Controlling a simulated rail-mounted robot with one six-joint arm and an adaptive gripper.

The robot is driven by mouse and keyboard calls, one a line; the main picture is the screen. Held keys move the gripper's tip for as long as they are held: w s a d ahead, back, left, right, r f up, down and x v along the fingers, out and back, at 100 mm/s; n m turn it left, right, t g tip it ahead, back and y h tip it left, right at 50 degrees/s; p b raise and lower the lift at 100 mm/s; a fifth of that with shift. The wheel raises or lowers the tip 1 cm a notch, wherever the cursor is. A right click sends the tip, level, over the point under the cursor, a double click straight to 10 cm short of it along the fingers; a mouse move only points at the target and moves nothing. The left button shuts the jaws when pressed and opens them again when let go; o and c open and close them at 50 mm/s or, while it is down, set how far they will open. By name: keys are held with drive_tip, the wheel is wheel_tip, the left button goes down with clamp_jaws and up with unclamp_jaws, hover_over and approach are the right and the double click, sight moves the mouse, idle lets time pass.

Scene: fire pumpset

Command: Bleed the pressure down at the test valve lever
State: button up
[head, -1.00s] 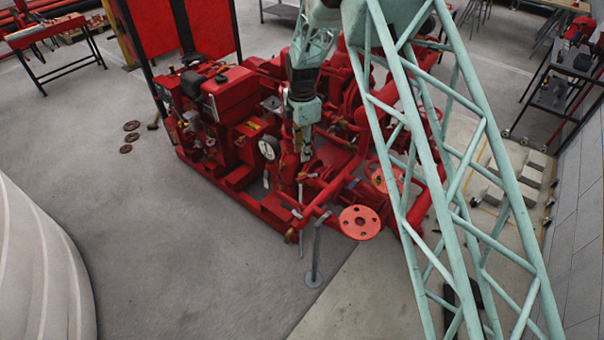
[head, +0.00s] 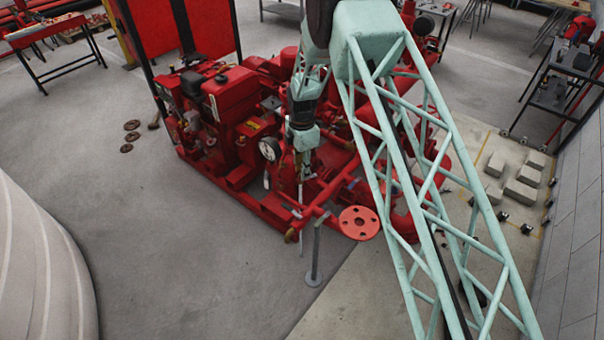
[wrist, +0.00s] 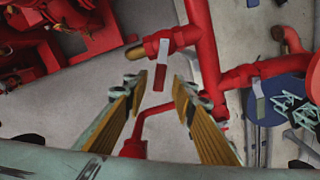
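In the wrist view, a valve lever with a red grip (wrist: 160,76) and a pale metal upper part hangs from a red pipe valve (wrist: 170,40) with a brass-coloured end. My gripper (wrist: 157,88) is open, its two fingers on either side of the lever's lower end in the picture. I see no clear contact, and the depth between them is hard to judge. A second lever with a grey-green grip (wrist: 259,104) hangs from another red valve to the right. In the head view my gripper (head: 301,170) is over the pumpset's front pipework; the levers are too small there to tell apart.
The red pumpset (head: 235,120) has a pressure gauge (head: 269,149) left of my wrist. A red flange (head: 359,222) and a grey support post (head: 315,265) stand in front. Red pipes are close to my fingers. Open floor lies left and in front.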

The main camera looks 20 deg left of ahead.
drive_tip(key=shift+f, duration=1.15)
drive_tip(key=shift+c, duration=0.2)
clamp_jaws()
